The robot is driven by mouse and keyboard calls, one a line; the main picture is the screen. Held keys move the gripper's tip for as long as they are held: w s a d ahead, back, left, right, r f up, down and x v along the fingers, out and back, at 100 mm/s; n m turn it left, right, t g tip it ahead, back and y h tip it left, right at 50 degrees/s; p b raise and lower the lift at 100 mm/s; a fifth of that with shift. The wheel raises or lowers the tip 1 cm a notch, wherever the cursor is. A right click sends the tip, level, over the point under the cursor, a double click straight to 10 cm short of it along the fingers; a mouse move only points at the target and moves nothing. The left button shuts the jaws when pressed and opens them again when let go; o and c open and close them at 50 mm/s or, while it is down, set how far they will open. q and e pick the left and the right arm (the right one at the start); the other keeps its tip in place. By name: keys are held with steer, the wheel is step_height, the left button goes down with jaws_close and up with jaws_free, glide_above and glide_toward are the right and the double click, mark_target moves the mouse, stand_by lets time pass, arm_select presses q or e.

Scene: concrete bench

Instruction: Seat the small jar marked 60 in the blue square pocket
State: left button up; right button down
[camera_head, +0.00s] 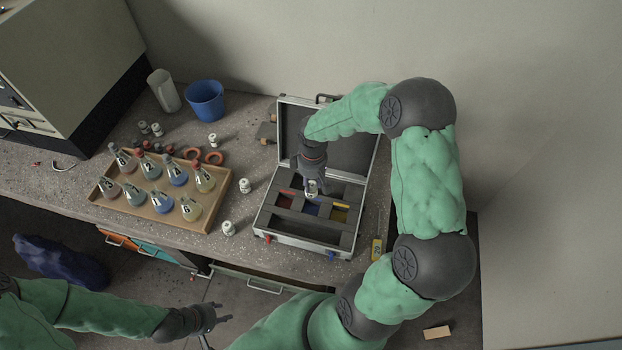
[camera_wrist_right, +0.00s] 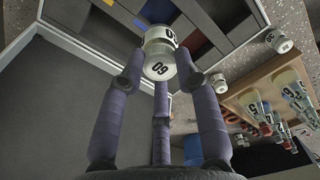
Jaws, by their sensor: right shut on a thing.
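My right gripper (camera_head: 313,182) is shut on the small jar marked 60 (camera_head: 312,189) over the foam of the open case (camera_head: 296,240). In the right wrist view the fingers (camera_wrist_right: 160,82) close around the jar (camera_wrist_right: 160,62), its label facing the camera. The blue square pocket (camera_head: 312,209) lies in the foam between a red and a yellow one; it also shows in the right wrist view (camera_wrist_right: 154,11), beyond the jar. The jar appears above the foam; its exact height is unclear. My left gripper (camera_head: 223,312) is open and empty, low at the front, away from the bench.
A red pocket (camera_head: 285,201) and a yellow pocket (camera_head: 341,214) flank the blue one. The case lid stands raised behind. A wooden tray (camera_head: 152,222) of flasks stands left; other jars (camera_head: 229,228) stand between. A blue cup (camera_head: 205,101) is at the back.

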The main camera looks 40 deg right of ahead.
step_height(320, 180, down, 9)
steer(key=b, duration=0.6)
steer(key=shift+f+b, duration=0.45)
steer(key=shift+b, duration=0.05)
stand_by(0.7)
steer(key=shift+f, duration=0.35)
steer(key=shift+f+b, duration=0.6)
steer(key=shift+b, duration=0.1)
steer(key=shift+f, duration=0.25)
stand_by(0.5)
steer(key=shift+c, duration=1.2)
jaws_free()
